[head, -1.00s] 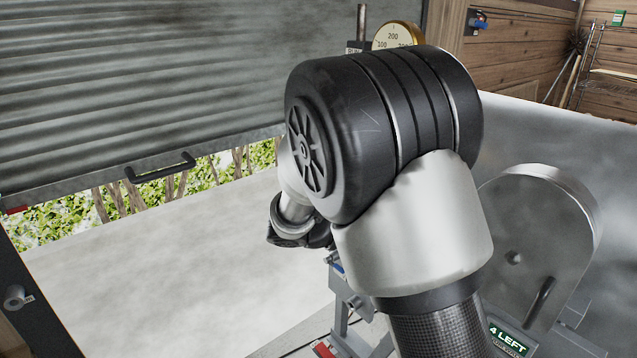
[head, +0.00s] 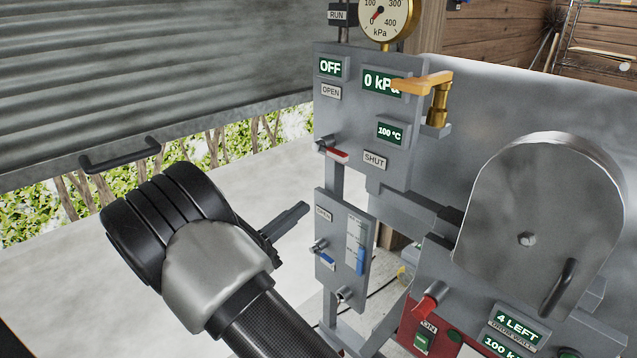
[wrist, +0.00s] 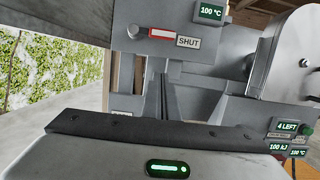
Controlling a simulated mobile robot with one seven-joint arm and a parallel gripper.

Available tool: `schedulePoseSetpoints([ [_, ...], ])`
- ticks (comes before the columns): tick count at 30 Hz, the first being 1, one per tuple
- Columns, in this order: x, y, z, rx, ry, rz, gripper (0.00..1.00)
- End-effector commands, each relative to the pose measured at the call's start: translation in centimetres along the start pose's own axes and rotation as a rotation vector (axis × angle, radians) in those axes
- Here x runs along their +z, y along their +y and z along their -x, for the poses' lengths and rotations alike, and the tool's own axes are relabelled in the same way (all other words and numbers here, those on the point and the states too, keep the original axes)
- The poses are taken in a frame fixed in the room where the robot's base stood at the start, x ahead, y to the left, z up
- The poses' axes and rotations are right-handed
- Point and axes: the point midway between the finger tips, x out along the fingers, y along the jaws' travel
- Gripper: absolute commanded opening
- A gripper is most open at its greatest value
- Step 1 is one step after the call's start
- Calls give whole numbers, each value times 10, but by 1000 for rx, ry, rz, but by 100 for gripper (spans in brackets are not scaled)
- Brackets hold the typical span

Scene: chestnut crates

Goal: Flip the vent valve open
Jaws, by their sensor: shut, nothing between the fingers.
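No label in view reads "vent", so I cannot tell for sure which lever is the vent valve. On the upper grey panel (head: 352,108), a red lever (head: 337,154) points right toward the SHUT label (head: 374,160); the OPEN label (head: 331,92) is above it. The red lever also shows in the wrist view (wrist: 163,34). A brass valve with a yellow handle (head: 425,84) stands at the panel's right. My gripper (head: 303,208) is shut and empty, below and left of the red lever, apart from it. In the wrist view its fingers (wrist: 166,78) point toward the panel.
A lower panel (head: 340,215) with a blue lever (head: 327,261) stands close to the right of my gripper. A grey rounded housing (head: 535,215) and a red control box (head: 408,318) are at right. A rolling shutter (head: 150,70) fills the upper left. The pale surface at left is clear.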

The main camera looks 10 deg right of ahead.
Motion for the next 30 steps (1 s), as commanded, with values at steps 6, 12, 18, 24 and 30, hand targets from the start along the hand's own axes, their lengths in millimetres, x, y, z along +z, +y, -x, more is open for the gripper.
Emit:
schedulePoseSetpoints([
  [6,-1,-2,-31,-7,-1,-1,0],
  [12,-1,-2,-75,-6,0,-2,0],
  [18,13,0,-102,-2,1,-6,0],
  [24,34,-1,-107,-2,0,-3,0],
  [30,39,-1,-108,-1,0,0,0],
])
